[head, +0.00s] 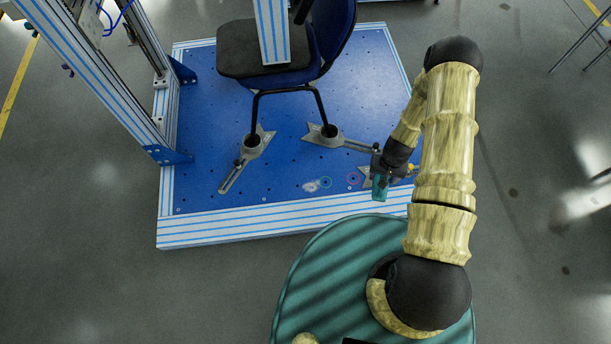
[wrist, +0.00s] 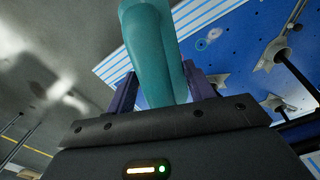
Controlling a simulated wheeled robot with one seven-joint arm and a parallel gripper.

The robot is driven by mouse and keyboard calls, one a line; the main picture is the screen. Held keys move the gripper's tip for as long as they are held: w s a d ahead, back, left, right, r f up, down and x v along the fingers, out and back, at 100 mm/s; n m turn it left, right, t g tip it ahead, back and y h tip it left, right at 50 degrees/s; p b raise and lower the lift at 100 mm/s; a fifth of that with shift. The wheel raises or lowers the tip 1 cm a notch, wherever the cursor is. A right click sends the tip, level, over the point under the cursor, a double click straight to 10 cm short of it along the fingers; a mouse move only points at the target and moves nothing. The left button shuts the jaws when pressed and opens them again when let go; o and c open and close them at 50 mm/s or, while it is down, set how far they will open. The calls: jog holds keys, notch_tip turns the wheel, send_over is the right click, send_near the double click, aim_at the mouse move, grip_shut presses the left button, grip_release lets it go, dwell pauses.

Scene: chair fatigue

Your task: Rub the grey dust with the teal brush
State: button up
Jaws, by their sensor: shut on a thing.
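My gripper (head: 381,172) is shut on the teal brush (head: 379,189), at the front right of the blue platform. The brush also fills the top middle of the wrist view (wrist: 152,45), between my two dark fingers. A small pale grey patch, which looks like the grey dust (head: 312,186), lies on the platform to the left of the brush. It also shows in the wrist view (wrist: 212,33), near the upper right. The brush is apart from this patch. I cannot tell the brush's exact height above the platform.
A teal ring mark (head: 325,182) and a reddish ring mark (head: 353,179) are on the blue platform (head: 215,190). Metal clamps (head: 249,152) hold the feet of a dark chair (head: 268,70) behind. A striped frame post (head: 90,75) stands at the left. The platform's front left is clear.

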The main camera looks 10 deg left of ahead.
jog(key=w+a+f+m+b, duration=0.1)
jog(key=w+a+f+b, duration=0.25)
jog(key=f+b, duration=0.6)
jog(key=w+a+f+m+b, duration=0.1)
jog(key=w+a+f+b, duration=0.3)
jog(key=f+b, duration=0.55)
jog(key=w+a+f+m+b, duration=0.1)
jog(key=w+a+f+b, duration=0.2)
jog(key=a+f+b, duration=0.6)
jog(key=w+a+f+m+b, duration=0.2)
jog(key=a+f+b, duration=1.2)
jog(key=b, duration=1.2)
jog(key=shift+a+f+b, duration=0.15)
jog(key=shift+a+b, duration=0.2)
jog(key=shift+f, duration=0.15)
